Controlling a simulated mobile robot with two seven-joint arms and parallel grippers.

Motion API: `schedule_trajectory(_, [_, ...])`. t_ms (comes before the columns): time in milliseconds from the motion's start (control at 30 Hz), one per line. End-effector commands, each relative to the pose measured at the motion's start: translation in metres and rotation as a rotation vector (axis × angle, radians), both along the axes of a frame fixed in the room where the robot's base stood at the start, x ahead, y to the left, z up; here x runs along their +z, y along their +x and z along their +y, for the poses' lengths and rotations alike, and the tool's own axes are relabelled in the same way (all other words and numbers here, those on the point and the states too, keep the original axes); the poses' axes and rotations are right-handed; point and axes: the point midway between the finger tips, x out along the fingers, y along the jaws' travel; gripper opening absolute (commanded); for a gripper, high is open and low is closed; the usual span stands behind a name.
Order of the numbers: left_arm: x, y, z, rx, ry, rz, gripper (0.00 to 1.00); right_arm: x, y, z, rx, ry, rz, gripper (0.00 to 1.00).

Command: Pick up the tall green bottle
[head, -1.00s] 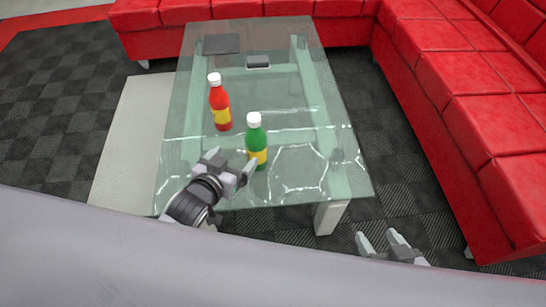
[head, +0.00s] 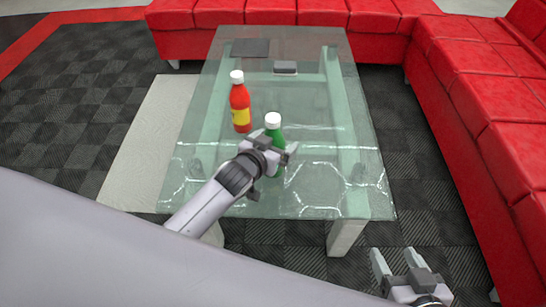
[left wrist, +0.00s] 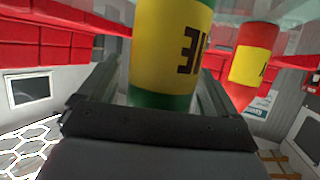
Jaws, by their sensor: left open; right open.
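The green bottle (head: 274,131) with a white cap stands upright on the glass table (head: 310,190). My left gripper (head: 286,152) is open at the bottle and hides its lower part in the head view. In the left wrist view the green bottle (left wrist: 172,55), with its yellow label, is between the two open fingers (left wrist: 155,95). I cannot tell whether either finger touches it. My right gripper (head: 396,262) is open and empty, off the table at the lower right of the head view.
A red bottle (head: 240,104) with a yellow label stands just behind and left of the green one; it also shows in the left wrist view (left wrist: 252,62). A dark flat item (head: 250,48) and a small grey box (head: 286,67) lie at the table's far end. Red sofas (head: 490,115) line the back and right.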

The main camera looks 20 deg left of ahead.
Motion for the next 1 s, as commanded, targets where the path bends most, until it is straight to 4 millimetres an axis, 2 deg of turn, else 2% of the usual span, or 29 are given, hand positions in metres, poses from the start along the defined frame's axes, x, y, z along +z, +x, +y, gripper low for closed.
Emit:
schedule_trajectory(300, [-0.002, 0.006, -0.001, -0.001, 0.0, 0.0, 0.92, 0.008, 0.003, 0.006, 0.011, 0.008, -0.022, 0.63])
schedule_trajectory(333, [-0.002, 0.005, -0.001, -0.001, 0.0, 0.0, 0.89, 0.008, 0.003, 0.006, 0.011, 0.008, -0.022, 0.63])
schedule_trajectory(500, [-0.002, 0.005, -0.001, 0.0, 0.0, 0.0, 0.33, 0.006, 0.002, 0.005, 0.01, 0.006, -0.018, 0.63])
schedule_trajectory(567, [-0.002, 0.005, -0.001, 0.0, 0.0, 0.0, 0.14, 0.005, 0.002, 0.004, 0.009, 0.005, -0.017, 0.63])
schedule_trajectory(600, [0.001, 0.006, -0.001, -0.001, -0.002, -0.007, 0.1, 0.005, 0.002, 0.004, 0.008, 0.004, -0.016, 0.63])
schedule_trajectory(833, [0.002, 0.006, -0.001, -0.001, 0.0, -0.006, 0.1, 0.004, 0.001, 0.003, 0.006, 0.002, -0.011, 0.63])
schedule_trajectory(1000, [0.012, 0.006, -0.001, -0.001, 0.0, -0.008, 0.1, 0.007, 0.001, 0.001, 0.003, 0.002, -0.008, 0.63])
